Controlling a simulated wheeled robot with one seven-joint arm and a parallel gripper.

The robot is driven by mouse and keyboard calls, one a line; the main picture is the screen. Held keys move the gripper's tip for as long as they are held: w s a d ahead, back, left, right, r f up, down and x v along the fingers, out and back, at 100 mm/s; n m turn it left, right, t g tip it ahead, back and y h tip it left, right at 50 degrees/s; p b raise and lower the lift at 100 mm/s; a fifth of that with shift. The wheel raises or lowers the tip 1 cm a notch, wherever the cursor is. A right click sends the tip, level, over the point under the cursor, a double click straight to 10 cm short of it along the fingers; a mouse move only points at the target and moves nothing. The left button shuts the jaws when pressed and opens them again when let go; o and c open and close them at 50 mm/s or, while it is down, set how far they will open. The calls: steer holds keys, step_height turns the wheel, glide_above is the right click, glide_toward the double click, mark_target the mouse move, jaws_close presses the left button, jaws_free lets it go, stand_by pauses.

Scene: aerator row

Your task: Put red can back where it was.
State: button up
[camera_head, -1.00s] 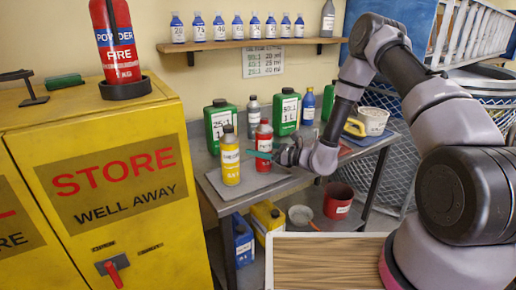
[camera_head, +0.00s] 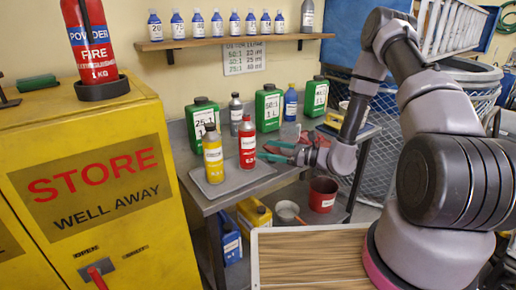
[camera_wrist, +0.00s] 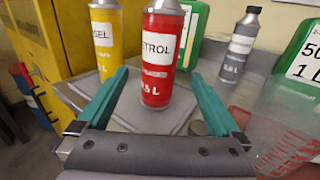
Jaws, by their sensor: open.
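The red can (camera_head: 247,142), labelled petrol, stands upright on the grey tray (camera_head: 240,184) on the bench, to the right of the yellow can (camera_head: 212,155). In the wrist view the red can (camera_wrist: 160,60) stands ahead, framed by the two teal fingers of my gripper (camera_wrist: 160,78), and the yellow can (camera_wrist: 104,35) is to its left. In the head view my gripper (camera_head: 276,152) is open and empty, just right of the red can. Whether a fingertip still reaches beside the can is hard to tell.
Green jugs (camera_head: 268,108) and a grey bottle (camera_head: 236,112) stand behind the cans. A clear measuring jug (camera_wrist: 280,125) is close right of my gripper in the wrist view. The yellow cabinet (camera_head: 95,180) stands left; a red bucket (camera_head: 323,195) is below.

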steer(key=shift+s+d, duration=0.2)
steer(key=shift+d, duration=0.2)
steer(key=s+r+n+g+h, duration=0.2)
steer(key=s+r+n+g, duration=0.3)
steer(key=r, duration=0.4)
steer(key=s+r+n+g+h, duration=0.25)
steer(key=s+r+n, duration=0.25)
steer(key=r+n, duration=0.3)
steer(key=s+d+r+n+t+h, duration=0.2)
steer(key=s+d+r+t+h, duration=0.2)
steer(key=d+r, duration=0.4)
steer(key=s+d+r+n+t+h, duration=0.3)
steer(key=s+d+r+h, duration=0.3)
steer(key=s+d+r, duration=0.2)
step_height(320, 180, up, 2)
steer(key=shift+d+r+t, duration=0.1)
steer(key=shift+d+t, duration=0.25)
steer(key=shift+t, duration=0.1)
